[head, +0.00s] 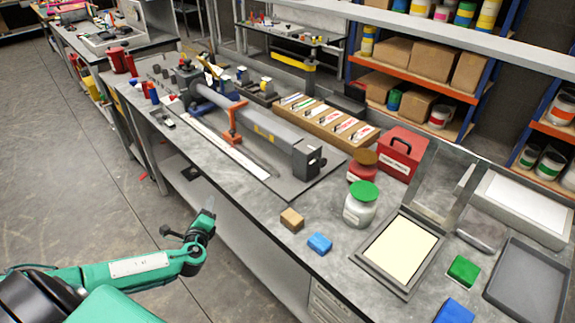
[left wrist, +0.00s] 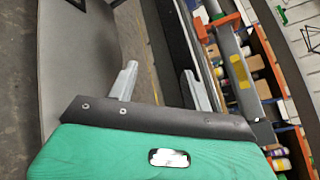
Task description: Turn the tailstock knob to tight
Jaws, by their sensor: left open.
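A lathe-like fixture with a long grey tube (head: 255,126) lies along the workbench. At its near right end is a grey block, seemingly the tailstock (head: 306,156), with a dark knob-like part (head: 318,162) on its end face. The knob's setting is too small to read. My left gripper (head: 188,222) is open and empty. It is off the bench's front edge, lower left of the tailstock and well apart from it. In the left wrist view its two grey fingers (left wrist: 157,88) stand apart with nothing between them. My right gripper is not in view.
A tan block (head: 292,219), a blue block (head: 320,243) and a green-lidded jar (head: 360,205) stand right of the fixture. A red toolbox (head: 402,150) is behind.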

